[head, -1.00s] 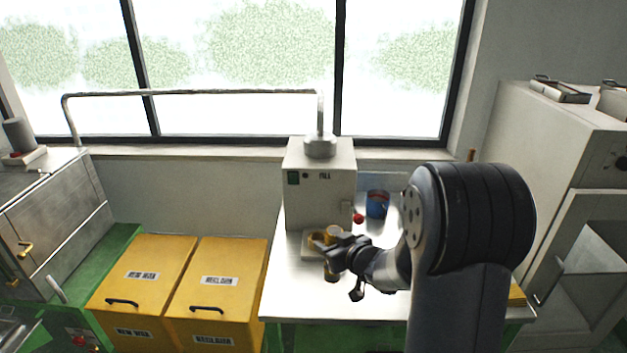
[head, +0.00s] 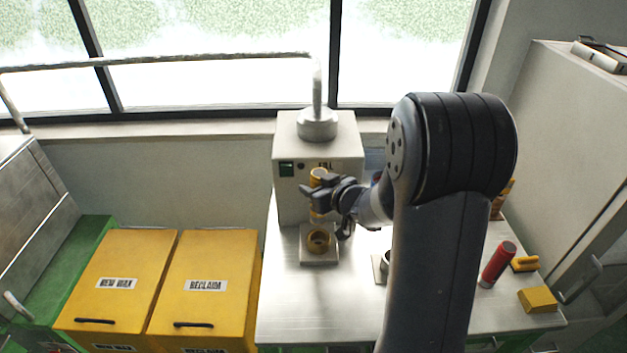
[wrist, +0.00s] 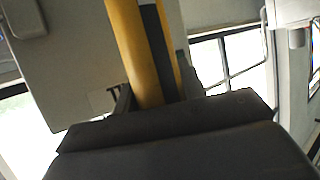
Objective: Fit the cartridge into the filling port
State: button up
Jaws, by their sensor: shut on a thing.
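The cartridge (head: 317,175) is a yellow cylinder, held roughly upright in front of the grey fill machine (head: 345,150). My gripper (head: 318,192) is shut on it around its middle. The filling port (head: 318,239) is a yellow-brown ring on a pale square block at the machine's foot. In the head view the cartridge's lower end shows just above the ring and appears apart from it; depth is hard to judge. In the wrist view the cartridge (wrist: 128,45) shows as a yellow tube with a dark lengthwise band, rising from between the jaws. Its lower end is hidden there.
The steel table (head: 290,315) is clear in front of the port. A pale holder (head: 382,267) stands right, partly behind my arm. A red cylinder (head: 497,265) and yellow blocks (head: 538,300) lie farther right. Yellow bins (head: 205,260) stand left. A pipe (head: 317,90) rises from the machine.

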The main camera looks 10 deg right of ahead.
aim_at(316, 217)
dwell(0.3)
notch_tip(316, 217, down, 6)
jog(key=b, duration=0.4)
jog(key=shift+r+b, duration=0.1)
jog(key=shift+b, duration=0.25)
jog(key=shift+s+f+b, duration=0.1)
jog(key=shift+f+b, duration=0.7)
jog(key=shift+f, duration=0.45)
dwell(1.6)
jog(key=shift+s+f+b, duration=0.15)
jog(key=shift+f+b, duration=0.85)
jog(key=shift+f, duration=0.2)
jog(key=o, duration=1.2)
